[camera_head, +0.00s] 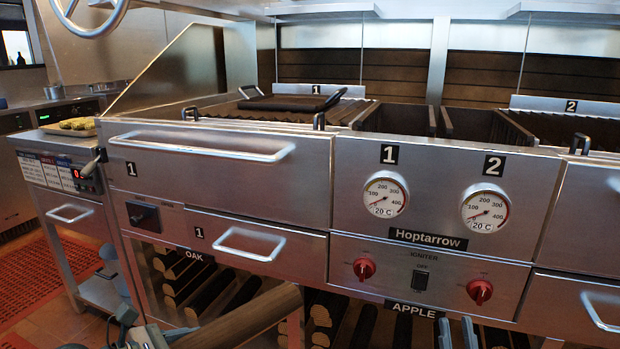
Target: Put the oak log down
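The oak log (245,319), a light brown cylinder, slants across the bottom left of the head view, in front of the lower wood storage. My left gripper (155,337) is at its lower left end and appears shut on it; the grip is partly cut off by the frame's bottom edge. My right gripper (456,333) shows only as two grey fingertips at the bottom edge, apart with nothing seen between them, below and right of the APPLE label.
Dark logs (205,290) lie in the bay under the OAK label (194,256), behind the held log. More logs lie under the APPLE label (411,309). The steel grill front (240,180) has protruding drawer handles, gauges and red knobs. A side cart (75,215) stands left; red matting (40,275) covers floor there.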

